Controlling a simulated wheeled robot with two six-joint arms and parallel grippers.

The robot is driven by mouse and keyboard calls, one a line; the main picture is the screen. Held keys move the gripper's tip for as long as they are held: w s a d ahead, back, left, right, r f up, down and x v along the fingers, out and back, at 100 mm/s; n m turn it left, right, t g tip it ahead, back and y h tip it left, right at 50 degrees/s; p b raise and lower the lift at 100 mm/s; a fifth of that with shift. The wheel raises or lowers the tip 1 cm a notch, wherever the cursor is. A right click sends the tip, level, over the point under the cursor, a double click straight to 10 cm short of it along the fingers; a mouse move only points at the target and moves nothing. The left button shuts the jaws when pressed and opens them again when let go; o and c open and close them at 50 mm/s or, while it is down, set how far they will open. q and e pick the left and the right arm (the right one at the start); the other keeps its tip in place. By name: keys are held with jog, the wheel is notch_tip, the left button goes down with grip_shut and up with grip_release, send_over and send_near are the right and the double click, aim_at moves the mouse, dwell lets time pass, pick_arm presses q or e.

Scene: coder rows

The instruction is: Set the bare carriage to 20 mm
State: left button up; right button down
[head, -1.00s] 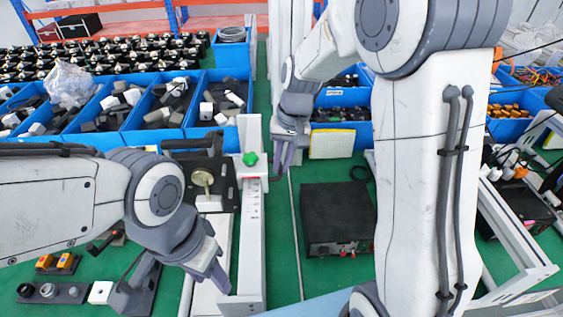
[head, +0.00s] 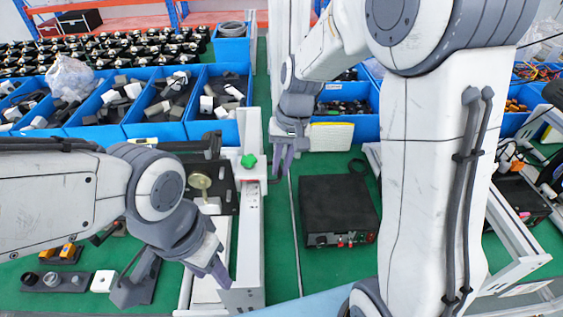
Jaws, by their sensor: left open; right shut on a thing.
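A white upright rail with a printed scale (head: 253,215) stands left of centre in the head view. On it is a white carriage with a green knob (head: 249,161) and a red mark just below. My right gripper (head: 282,165) points down just right of the carriage, close to the knob's height. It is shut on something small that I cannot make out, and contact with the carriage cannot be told. My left gripper (head: 218,278) is open and empty, low beside the rail's near end. The scale reading is too small to read.
A black box with a front panel (head: 338,212) stands to the right on the green mat (head: 285,270). Blue bins of parts (head: 160,128) line the back. A dark fixture with a brass disc (head: 200,181) stands left of the rail. Small parts lie at lower left.

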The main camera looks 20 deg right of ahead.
jog(key=c, duration=1.2)
grip_release()
jog(key=shift+o, duration=0.2)
notch_tip(320, 180, up, 10)
jog(key=d, duration=0.1)
jog(key=shift+s+d+r+b, duration=0.2)
jog(key=shift+d+b, duration=0.15)
jog(key=shift+b, duration=0.1)
